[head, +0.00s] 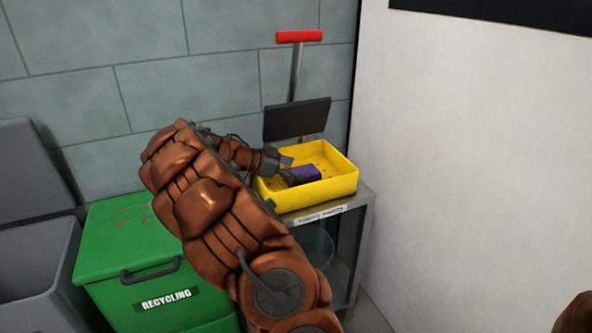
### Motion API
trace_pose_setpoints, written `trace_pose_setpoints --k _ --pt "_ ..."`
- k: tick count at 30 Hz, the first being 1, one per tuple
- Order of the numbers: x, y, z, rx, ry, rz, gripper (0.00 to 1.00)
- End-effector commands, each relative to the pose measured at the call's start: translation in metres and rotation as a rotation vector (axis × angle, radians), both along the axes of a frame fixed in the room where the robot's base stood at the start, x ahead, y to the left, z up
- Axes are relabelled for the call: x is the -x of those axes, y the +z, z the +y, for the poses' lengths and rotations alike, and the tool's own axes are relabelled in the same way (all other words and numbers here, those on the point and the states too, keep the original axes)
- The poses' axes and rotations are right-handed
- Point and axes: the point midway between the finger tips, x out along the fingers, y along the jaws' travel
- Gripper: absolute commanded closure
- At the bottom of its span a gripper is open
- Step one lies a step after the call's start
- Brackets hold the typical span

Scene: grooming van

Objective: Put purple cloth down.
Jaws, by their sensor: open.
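The purple cloth (308,173) lies in the yellow tray (335,188), towards its left-middle part. Part of the cloth is hidden by my gripper. My gripper (290,170) is at the end of my arm, inside the tray's outline and right at the cloth. Its jaws are open, with dark finger parts beside the cloth. I cannot tell whether a finger still touches it.
The tray stands on a grey metal stand (365,215) with a label on its front edge. A dark panel and a red-handled post (298,37) rise behind it. A green recycling bin (125,240) and grey bin (40,250) stand left. A white wall (470,150) is right.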

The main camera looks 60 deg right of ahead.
Motion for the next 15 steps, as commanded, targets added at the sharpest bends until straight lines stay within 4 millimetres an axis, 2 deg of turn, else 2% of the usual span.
trace_pose_setpoints --k 11,15 --pt "0.0 0.003 0.0 0.0 0.001 0.002 0.05" --pt "-0.015 0.012 0.019 0.002 0.005 -0.003 0.05"
